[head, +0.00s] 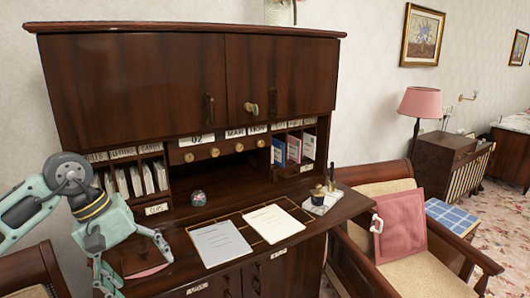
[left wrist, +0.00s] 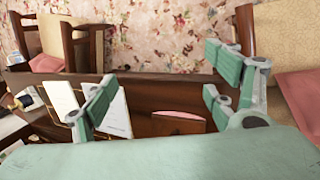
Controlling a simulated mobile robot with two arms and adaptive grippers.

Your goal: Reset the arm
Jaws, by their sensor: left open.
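My left arm reaches in from the left in the head view, with its left gripper (head: 135,262) pointing down over the left front part of the dark wooden desk (head: 190,275). The fingers are spread apart with nothing between them. In the left wrist view the same gripper (left wrist: 158,97) shows two green-grey fingers wide apart, with the desk edge and the floor beyond. I cannot tell how far the fingertips are above the desk. My right gripper is not in view.
Two paper sheets (head: 221,243) lie on the desk, with a small round glass object (head: 198,198) behind them and a pen stand (head: 323,198) to the right. An armchair with a pink cushion (head: 401,225) stands right. A wooden chair (head: 35,275) stands below my arm.

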